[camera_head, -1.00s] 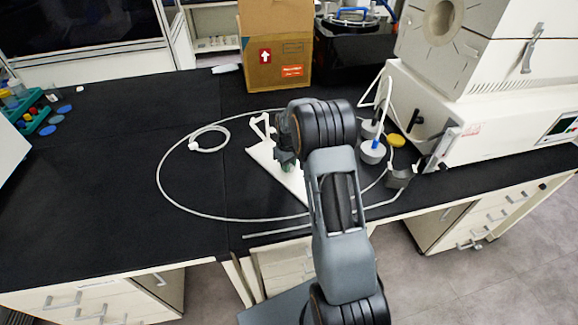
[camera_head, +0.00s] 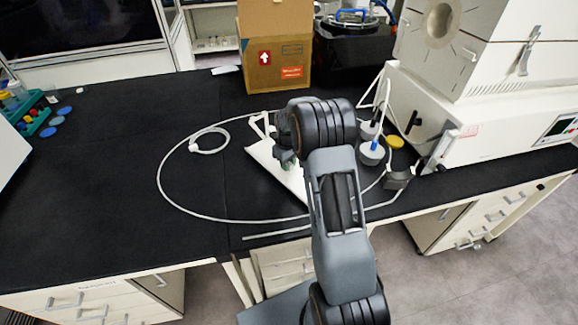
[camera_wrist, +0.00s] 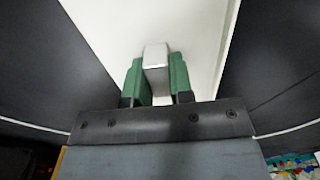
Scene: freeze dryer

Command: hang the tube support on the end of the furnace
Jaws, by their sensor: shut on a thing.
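A white plate (camera_head: 262,155) with a raised white bracket (camera_head: 262,124) at its far end, seemingly the tube support, is at the middle of the black bench. In the wrist view the white plate (camera_wrist: 185,22) fills the top middle, with a small white block (camera_wrist: 156,57) in front of it. My gripper (camera_wrist: 155,80) has its green fingers shut on this block. In the head view my gripper (camera_head: 288,161) is over the plate, partly hidden by my arm. I cannot tell whether the plate touches the bench. The white furnace (camera_head: 468,48) with a round end opening stands at upper right.
A thin tube (camera_head: 161,180) loops on the bench around my gripper. A cardboard box (camera_head: 272,68) stands at the back.

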